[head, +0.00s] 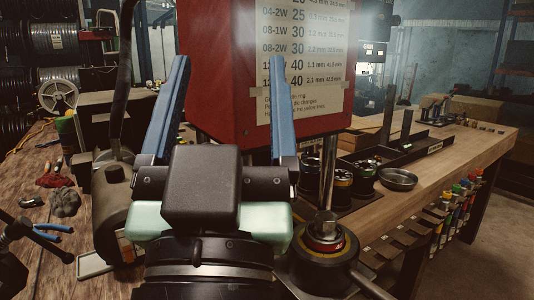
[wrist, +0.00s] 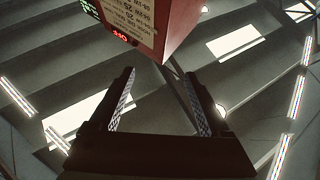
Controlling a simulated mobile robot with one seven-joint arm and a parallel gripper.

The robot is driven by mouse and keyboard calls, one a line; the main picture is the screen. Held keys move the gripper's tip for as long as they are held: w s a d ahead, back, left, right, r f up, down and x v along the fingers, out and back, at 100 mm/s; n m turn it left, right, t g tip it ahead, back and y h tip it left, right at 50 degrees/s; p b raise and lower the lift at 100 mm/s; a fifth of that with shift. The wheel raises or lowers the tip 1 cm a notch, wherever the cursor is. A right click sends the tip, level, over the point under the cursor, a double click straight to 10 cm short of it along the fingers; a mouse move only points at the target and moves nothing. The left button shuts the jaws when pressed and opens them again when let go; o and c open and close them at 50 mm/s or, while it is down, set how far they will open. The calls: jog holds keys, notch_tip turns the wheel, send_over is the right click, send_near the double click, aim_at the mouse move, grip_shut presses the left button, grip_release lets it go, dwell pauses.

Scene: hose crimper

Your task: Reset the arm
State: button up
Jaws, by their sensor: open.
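My gripper (head: 225,105) is in the lower middle of the head view, with its two blue fingers pointing up and spread wide apart. Nothing is between the fingers. Behind them stands the red crimper box (head: 220,70) with a white chart of sizes on its front. In the wrist view my gripper (wrist: 160,95) is open and empty, its dark textured fingers set against the ceiling. My wrist hides the lower middle of the head view.
Pliers (head: 52,230) and rags lie on the left worktop. Hose reels (head: 55,40) stand behind at left.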

notch_tip(320, 180, up, 20)
jog(key=s+d+t+p, duration=0.2)
jog(key=d+p, duration=0.1)
jog(key=p, duration=1.2)
jog(key=shift+s, duration=0.35)
